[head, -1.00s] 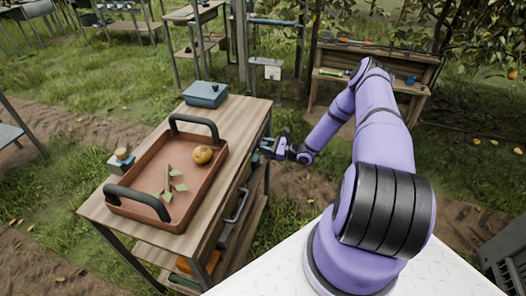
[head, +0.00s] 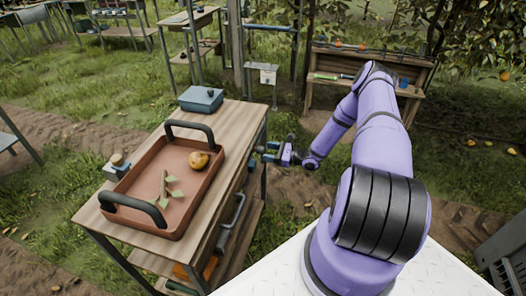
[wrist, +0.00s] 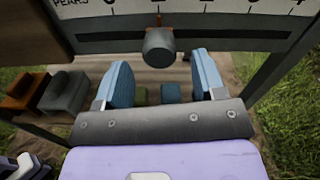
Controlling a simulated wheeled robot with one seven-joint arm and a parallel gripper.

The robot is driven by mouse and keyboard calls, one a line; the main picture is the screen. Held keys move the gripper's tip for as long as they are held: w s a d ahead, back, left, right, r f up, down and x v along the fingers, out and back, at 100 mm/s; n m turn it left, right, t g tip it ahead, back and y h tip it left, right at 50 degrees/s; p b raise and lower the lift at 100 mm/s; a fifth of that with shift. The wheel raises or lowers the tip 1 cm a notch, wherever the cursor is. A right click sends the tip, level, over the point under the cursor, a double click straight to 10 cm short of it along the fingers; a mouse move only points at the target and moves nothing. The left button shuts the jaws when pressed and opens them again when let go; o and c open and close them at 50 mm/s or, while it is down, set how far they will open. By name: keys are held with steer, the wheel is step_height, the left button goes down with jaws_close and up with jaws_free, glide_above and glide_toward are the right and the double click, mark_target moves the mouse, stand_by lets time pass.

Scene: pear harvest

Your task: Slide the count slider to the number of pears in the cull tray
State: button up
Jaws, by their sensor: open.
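The cull tray (head: 155,228) is a brown-red tray with two dark handles on the wooden table. One yellow-brown pear (head: 198,160) and a leafy twig (head: 166,188) lie in it. The count slider's grey knob (wrist: 159,46) sits in a dark slot under the pears scale (wrist: 185,6), which is cut off at the top of the wrist view. Its orange pointer (wrist: 159,20) stands one mark right of the 0. My gripper (wrist: 164,78) is open, its blue fingers on either side of and just short of the knob. In the head view my gripper (head: 269,152) is beside the table's right side.
A blue lidded box (head: 201,98) stands at the table's back. Below the scale, a lower shelf holds orange and grey boxes (wrist: 65,92). A wooden bench (head: 365,75) stands behind.

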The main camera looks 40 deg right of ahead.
steer(key=v, duration=0.7)
stand_by(0.4)
steer(key=a+r+n+g, duration=0.5)
steer(key=r, duration=0.7)
steer(key=s+a+r+n+g+h, duration=0.1)
steer(key=a+r+n+g, duration=0.4)
steer(key=r, duration=0.7)
steer(key=a+r+n+g, duration=0.4)
steer(key=a+r+n, duration=0.2)
steer(key=r, duration=0.5)
steer(key=s+a+r+n+t+h, duration=0.1)
steer(key=s+a+r+n+h, duration=0.35)
steer(key=s+r, duration=0.45)
steer(key=s+a+r+n+t+h, duration=0.1)
steer(key=s+a+r+n+h, duration=0.25)
steer(key=s+a+r, duration=0.4)
steer(key=s+d+r+n+t+h, duration=0.1)
steer(key=s+r, duration=0.1)
steer(key=s, duration=0.3)
steer(key=s+r+n+t+h, duration=0.1)
steer(key=s+r+t, duration=0.1)
steer(key=s, duration=0.4)
steer(key=shift+s+d+r+n, duration=0.2)
steer(key=shift+d+r+n, duration=0.1)
steer(key=shift+d+r, duration=0.1)
